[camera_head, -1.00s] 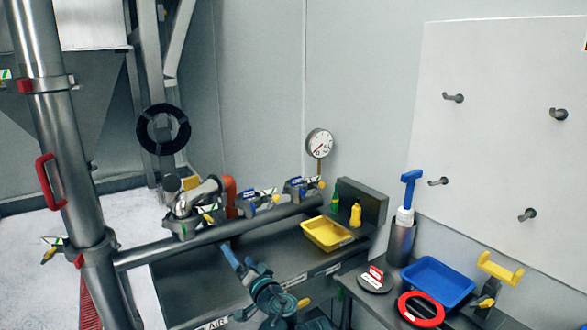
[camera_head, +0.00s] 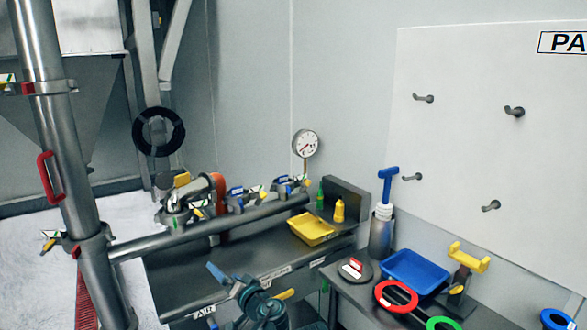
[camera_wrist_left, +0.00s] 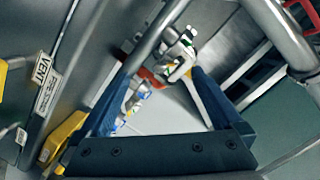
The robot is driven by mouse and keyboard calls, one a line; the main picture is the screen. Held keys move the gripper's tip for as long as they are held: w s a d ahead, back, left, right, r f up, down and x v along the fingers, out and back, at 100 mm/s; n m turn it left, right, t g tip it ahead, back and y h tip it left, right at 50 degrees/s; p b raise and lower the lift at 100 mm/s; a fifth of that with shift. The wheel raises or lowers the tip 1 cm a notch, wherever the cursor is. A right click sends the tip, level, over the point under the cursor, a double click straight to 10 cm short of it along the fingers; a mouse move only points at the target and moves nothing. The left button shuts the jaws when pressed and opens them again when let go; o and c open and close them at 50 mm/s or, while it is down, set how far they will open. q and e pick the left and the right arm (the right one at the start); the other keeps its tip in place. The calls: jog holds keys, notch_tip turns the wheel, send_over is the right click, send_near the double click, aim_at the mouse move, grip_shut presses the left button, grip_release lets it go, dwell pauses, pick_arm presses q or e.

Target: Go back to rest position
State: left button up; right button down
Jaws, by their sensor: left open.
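My left gripper (camera_head: 217,272) shows in the head view as a blue finger over the dark workbench (camera_head: 185,268), left of the yellow tray (camera_head: 312,229). My dark teal wrist is behind it at the bottom centre. In the left wrist view the two blue fingers of this gripper (camera_wrist_left: 158,75) stand apart with nothing held between them. My right gripper is not in view.
Valves (camera_head: 240,200) sit along the horizontal pipe (camera_head: 190,238) behind my gripper. A pressure gauge (camera_head: 306,143) stands farther back. At right are a blue tray (camera_head: 415,273), a red ring (camera_head: 396,296) and a blue-handled tool (camera_head: 388,175). A pegboard (camera_head: 460,150) hangs behind them.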

pick_arm(q)
jog(key=s+a+f+n+g+h, duration=0.1)
jog(key=s+a+f+g, duration=0.25)
jog(key=f, duration=0.25)
jog(key=s+a+f+n+g+h, duration=0.1)
jog(key=s+a+f+g+h, duration=0.1)
jog(key=s+f+g, duration=0.3)
jog(key=s+d+f+g+h, duration=0.25)
jog(key=s+f+h, duration=0.2)
jog(key=f, duration=0.25)
jog(key=s+d+r+m+g+h+p, duration=0.1)
jog(key=s+d+r+m+p, duration=0.1)
jog(key=s+d, duration=0.3)
jog(key=s+d+r+m+g+p, duration=0.1)
jog(key=s+d+r+m+p, duration=0.1)
jog(key=d, duration=0.7)
jog(key=s+r+p, duration=0.1)
jog(key=s+p, duration=0.1)
jog(key=s, duration=0.1)
jog(key=shift+d+r+h, duration=0.25)
jog(key=shift+d+h, duration=0.1)
jog(key=shift+d, duration=0.05)
